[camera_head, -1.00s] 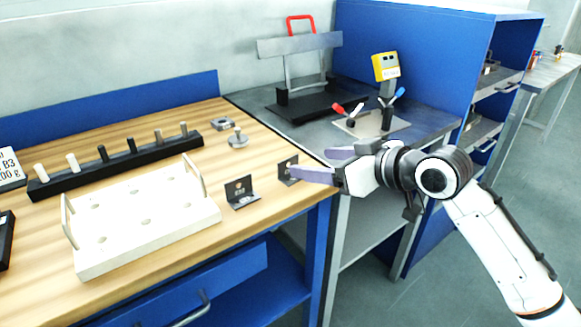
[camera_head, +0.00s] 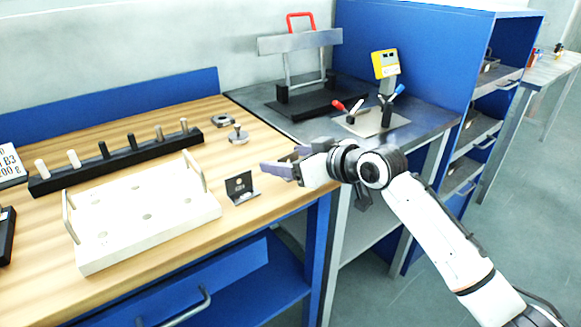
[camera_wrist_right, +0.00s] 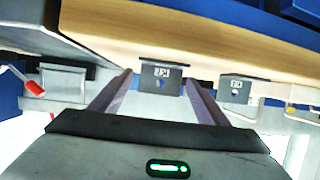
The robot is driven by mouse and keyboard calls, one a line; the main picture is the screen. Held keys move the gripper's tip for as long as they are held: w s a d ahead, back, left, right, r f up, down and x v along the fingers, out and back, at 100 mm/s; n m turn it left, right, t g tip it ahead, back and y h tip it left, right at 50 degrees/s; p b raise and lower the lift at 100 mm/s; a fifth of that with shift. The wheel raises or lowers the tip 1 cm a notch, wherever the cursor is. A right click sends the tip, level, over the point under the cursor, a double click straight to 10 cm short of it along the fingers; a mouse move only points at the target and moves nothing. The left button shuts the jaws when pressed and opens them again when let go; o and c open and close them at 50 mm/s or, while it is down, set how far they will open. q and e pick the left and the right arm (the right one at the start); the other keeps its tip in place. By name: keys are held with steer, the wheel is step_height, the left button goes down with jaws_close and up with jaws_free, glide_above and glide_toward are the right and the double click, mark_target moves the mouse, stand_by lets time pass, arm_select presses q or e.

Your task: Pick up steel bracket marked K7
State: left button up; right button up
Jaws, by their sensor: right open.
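Two dark L-shaped steel brackets stand near the right front edge of the wooden bench. One bracket (camera_head: 240,188) shows clear in the head view, beside the white tray; its marking is too small to read. It is the right one in the wrist view (camera_wrist_right: 236,90). The other bracket (camera_wrist_right: 161,79) shows between my right fingers in the wrist view and is hidden behind the gripper in the head view. I cannot read its mark surely. My right gripper (camera_head: 281,160) is open, its fingers pointing toward this bracket, with nothing held. My left gripper is out of view.
A white tray (camera_head: 150,243) with handles lies left of the brackets. Behind it is a black rack (camera_head: 90,172) with several pegs. A steel table (camera_head: 262,97) with a press and levers adjoins at the right.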

steer(key=c, duration=1.2)
